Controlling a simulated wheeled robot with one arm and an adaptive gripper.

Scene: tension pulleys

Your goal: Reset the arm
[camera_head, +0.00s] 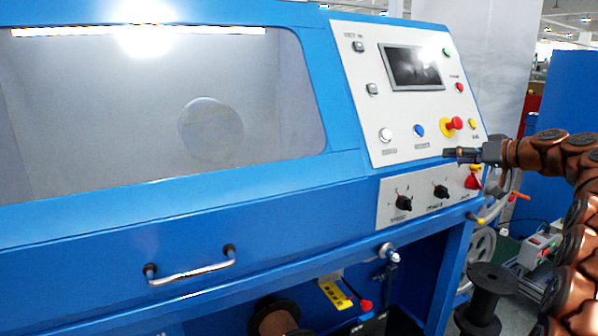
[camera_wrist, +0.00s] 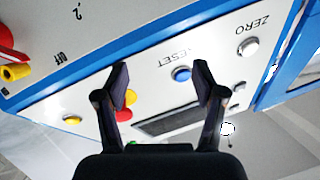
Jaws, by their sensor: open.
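My arm comes in from the right in the head view, and my gripper (camera_head: 462,154) is in front of the right part of the machine's control panel (camera_head: 352,62). The gripper (camera_wrist: 160,78) is open in the wrist view, with nothing between its two dark fingers. Beyond the fingers are a blue button (camera_wrist: 181,74) labelled RESET, partly covered lettering, and a white button (camera_wrist: 248,47) labelled ZERO. The blue button (camera_head: 419,131) also shows in the head view, left of the gripper and apart from it.
A red emergency knob (camera_head: 454,123) sits just above the gripper. Black rotary knobs (camera_head: 403,203) are on the lower panel. The blue machine (camera_head: 80,250) has a closed window cover with a handle (camera_head: 190,274). A black spool (camera_head: 484,300) stands at lower right.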

